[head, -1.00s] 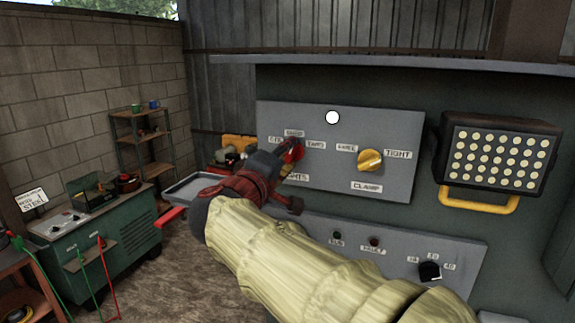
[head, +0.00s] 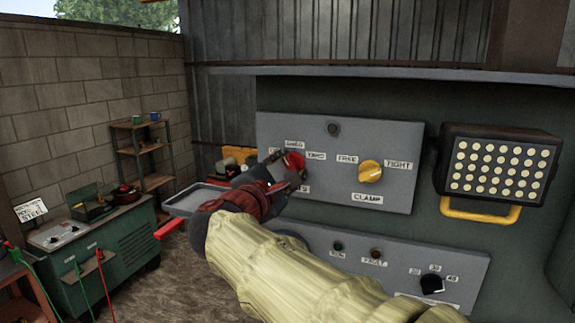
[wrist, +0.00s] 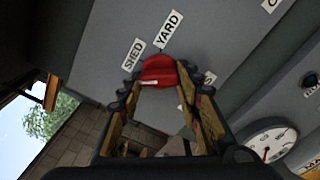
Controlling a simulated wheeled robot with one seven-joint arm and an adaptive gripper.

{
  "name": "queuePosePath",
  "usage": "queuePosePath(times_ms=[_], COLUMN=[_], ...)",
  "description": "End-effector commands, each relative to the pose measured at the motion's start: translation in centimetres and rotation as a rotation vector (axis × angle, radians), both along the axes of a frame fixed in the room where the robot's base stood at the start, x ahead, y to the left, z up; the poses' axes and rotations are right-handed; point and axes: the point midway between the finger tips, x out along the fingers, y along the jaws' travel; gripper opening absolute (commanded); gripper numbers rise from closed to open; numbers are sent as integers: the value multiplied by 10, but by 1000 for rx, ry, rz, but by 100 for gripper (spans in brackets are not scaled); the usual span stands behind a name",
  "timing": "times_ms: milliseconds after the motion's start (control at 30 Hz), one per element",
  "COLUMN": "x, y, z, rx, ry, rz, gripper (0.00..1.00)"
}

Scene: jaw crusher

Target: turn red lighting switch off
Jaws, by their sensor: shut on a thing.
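The red lighting switch (head: 294,160) is a round knob on the left of the grey upper panel (head: 325,180). Labels SHED and YARD sit around it; the label to its left is mostly covered by my gripper. My gripper (head: 284,168) is shut on the red knob. In the wrist view the red knob (wrist: 160,71) sits between my two fingertips (wrist: 158,92). A white mark shows on its left side there, away from the YARD label.
A yellow clamp knob (head: 370,171) with FREE and TIGHT labels is right of the switch. A lower panel (head: 350,258) has small lamps and a black dial (head: 432,284). A floodlight (head: 498,168) hangs at right. A grey tray (head: 193,200) is left of my gripper.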

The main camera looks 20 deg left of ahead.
Motion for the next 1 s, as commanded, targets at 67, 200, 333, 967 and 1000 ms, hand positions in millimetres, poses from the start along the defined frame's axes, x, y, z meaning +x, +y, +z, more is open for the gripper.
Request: queuePosePath(times_ms=[67, 200, 333, 967, 1000], x=[0, 0, 0, 0, 0], y=[0, 0, -1, -1, -1], z=[-1, -1, -2, -4, -4], rx=[-72, -189, -281, -461, -461], ry=[8, 17, 25, 38, 38], rz=[1, 1, 0, 1, 1], gripper=[9, 9, 9, 9, 9])
